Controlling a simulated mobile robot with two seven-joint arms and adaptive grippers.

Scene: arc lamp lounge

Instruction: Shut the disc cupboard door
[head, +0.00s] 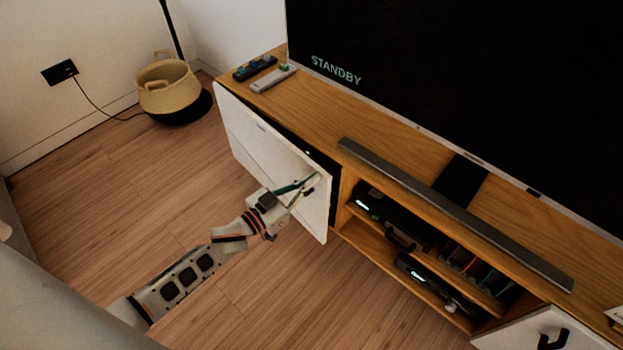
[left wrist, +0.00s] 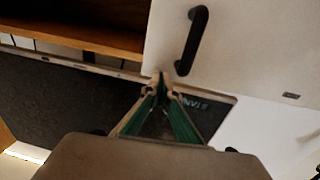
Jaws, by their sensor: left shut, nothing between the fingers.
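The white cupboard door (head: 262,146) at the left end of the wooden TV cabinet stands partly open. A dark gap shows between its free right edge and the cabinet. In the left wrist view the door (left wrist: 245,50) carries a black bar handle (left wrist: 192,40). My left gripper (head: 309,184) is shut and empty, in front of the door near its free edge. In the left wrist view its fingertips (left wrist: 162,86) are close to one end of the handle; I cannot tell whether they touch the door. My right gripper is not in view.
The cabinet's open shelves (head: 390,247) hold dark devices and upright cases. A second white door (head: 515,335) with a black handle shows at lower right. A soundbar (head: 450,210), the TV (head: 450,80) and remotes (head: 270,78) are on top. A basket (head: 166,88) stands at back left; floor between is clear.

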